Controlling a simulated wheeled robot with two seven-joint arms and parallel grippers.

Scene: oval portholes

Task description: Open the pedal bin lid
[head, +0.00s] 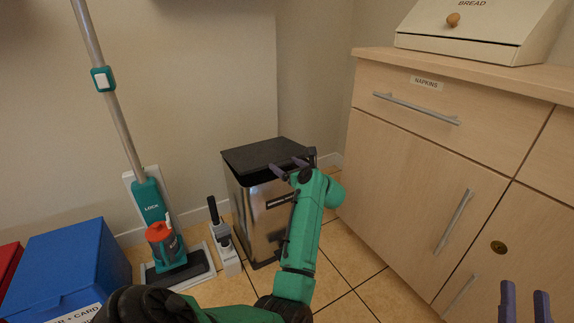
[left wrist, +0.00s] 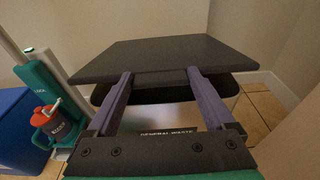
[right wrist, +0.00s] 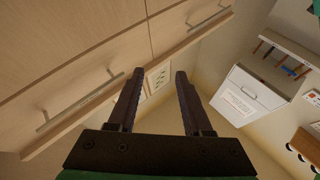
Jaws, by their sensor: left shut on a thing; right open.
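The pedal bin (head: 262,225) is a shiny metal box with a dark rim, on the floor by the wall. Its dark grey lid (head: 265,153) sits slightly raised, with a narrow dark gap under its front edge. In the left wrist view the lid (left wrist: 165,55) fills the upper middle, above the black rim (left wrist: 150,92). My left gripper (head: 288,166) is shut on the lid's front edge; its fingers (left wrist: 158,75) meet that edge from the front. The pedal cannot be made out. My right gripper (head: 524,290) is open and empty, low at the right.
A teal floor cleaner (head: 157,215) and a small grey-white stand (head: 226,252) are left of the bin. A blue bin (head: 65,268) is further left. A wooden cabinet (head: 400,165) with a bread box (head: 480,30) on top is at the right. Some tiled floor is clear between.

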